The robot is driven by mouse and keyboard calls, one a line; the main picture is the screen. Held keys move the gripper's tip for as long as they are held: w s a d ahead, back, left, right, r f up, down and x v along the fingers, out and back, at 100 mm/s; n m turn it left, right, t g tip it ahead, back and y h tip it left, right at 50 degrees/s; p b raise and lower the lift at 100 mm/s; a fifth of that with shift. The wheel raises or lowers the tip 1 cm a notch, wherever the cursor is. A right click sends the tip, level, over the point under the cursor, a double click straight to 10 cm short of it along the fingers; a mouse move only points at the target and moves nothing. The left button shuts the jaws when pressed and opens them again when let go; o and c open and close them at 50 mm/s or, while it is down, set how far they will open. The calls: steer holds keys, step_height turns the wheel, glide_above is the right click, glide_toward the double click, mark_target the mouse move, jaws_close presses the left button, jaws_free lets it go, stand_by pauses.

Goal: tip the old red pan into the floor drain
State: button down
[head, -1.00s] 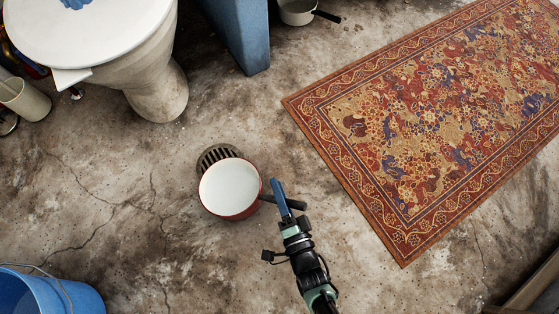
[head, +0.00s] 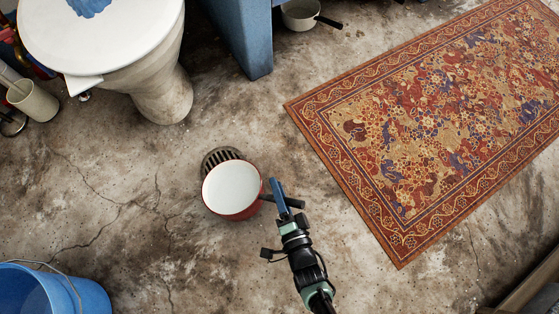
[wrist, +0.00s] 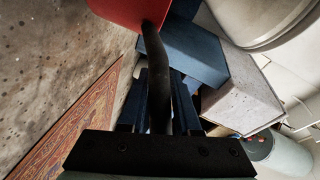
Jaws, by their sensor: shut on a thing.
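The red pan (head: 231,189) has a white inside and a dark handle. In the head view it covers the near part of the round floor drain (head: 220,158), whose dark slots show behind its far rim. My gripper (head: 285,201) is shut on the pan's handle, to the right of the bowl. In the wrist view the handle (wrist: 153,55) runs between the fingers (wrist: 158,105) up to the red pan (wrist: 118,10). The pan is tilted a little, with more of its red outer side showing at the lower right. The inside looks plain white; I cannot tell whether it holds liquid.
A patterned rug (head: 400,140) lies to the right. Another pan (head: 299,14) sits beyond the panel. A blue bucket (head: 50,290) is at the lower left. Floor around the drain is clear.

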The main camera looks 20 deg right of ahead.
steer(key=shift+w+a+r+g+p, duration=0.15)
steer(key=shift+w+r+g+p, duration=0.15)
steer(key=shift+r+p, duration=0.4)
steer(key=shift+w+a+r+g+p, duration=0.1)
steer(key=shift+w+r+g+p, duration=0.2)
steer(key=shift+p, duration=0.55)
steer(key=shift+r, duration=0.1)
steer(key=shift+w+a+r+n+g+h+p, duration=0.25)
steer(key=shift+w+r+g+p, duration=0.25)
steer(key=shift+p, duration=0.9)
steer(key=shift+w+a+r+n+g+h+p, duration=0.2)
steer(key=shift+w+r+g+p, duration=0.3)
steer(key=shift+p, duration=0.85)
steer(key=shift+r, duration=0.15)
